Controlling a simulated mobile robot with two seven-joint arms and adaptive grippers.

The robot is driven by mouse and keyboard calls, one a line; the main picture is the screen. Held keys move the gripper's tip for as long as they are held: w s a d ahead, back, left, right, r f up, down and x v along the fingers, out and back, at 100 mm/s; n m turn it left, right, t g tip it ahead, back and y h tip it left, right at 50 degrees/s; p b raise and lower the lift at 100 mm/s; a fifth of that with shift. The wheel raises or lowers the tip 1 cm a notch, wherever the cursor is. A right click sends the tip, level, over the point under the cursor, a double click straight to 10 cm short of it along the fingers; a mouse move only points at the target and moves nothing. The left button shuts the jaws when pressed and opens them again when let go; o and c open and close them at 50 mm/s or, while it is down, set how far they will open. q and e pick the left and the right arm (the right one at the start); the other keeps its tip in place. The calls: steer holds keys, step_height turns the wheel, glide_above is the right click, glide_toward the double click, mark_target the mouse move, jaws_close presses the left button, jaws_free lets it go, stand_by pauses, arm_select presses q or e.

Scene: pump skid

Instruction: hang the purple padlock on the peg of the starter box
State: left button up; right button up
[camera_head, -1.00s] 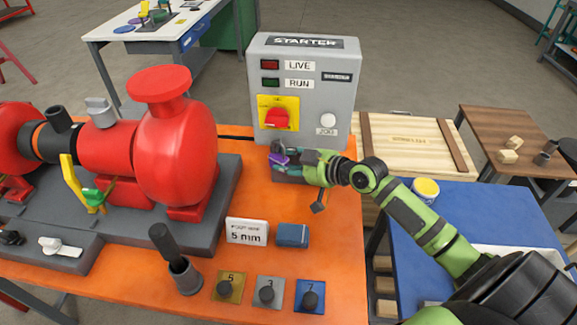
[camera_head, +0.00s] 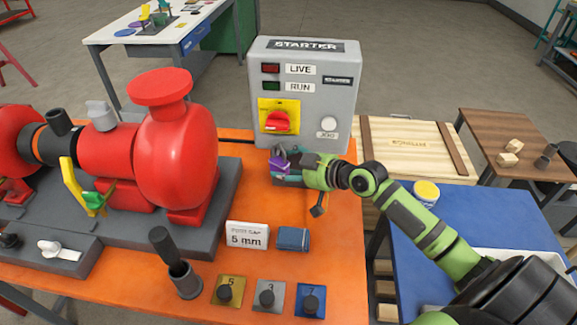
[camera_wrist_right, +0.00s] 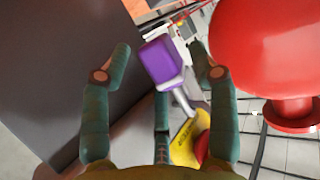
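The purple padlock (camera_head: 279,161) is in front of the lower left face of the grey starter box (camera_head: 340,105). In the right wrist view the padlock (camera_wrist_right: 162,62) has its pale shackle towards the picture's bottom. My right gripper (camera_head: 283,167) is around the padlock; in the wrist view its teal fingers (camera_wrist_right: 160,72) stand spread, with gaps visible on both sides of the padlock. The third finger ends close to the padlock's body; I cannot tell whether it touches. The peg is not distinguishable, so I cannot tell if the shackle is on it. My left gripper is out of view.
The red pump (camera_head: 175,145) stands left of the starter box. A red switch on a yellow plate (camera_head: 279,116) is above the gripper. A white 5 mm card (camera_head: 247,234), a blue block (camera_head: 293,239) and several knobbed plates lie at the front of the orange table (camera_head: 345,235).

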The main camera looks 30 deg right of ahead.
steer(key=shift+d+r, duration=0.1)
steer(key=shift+d, duration=0.05)
steer(key=v, duration=1.2)
steer(key=shift+r, duration=0.1)
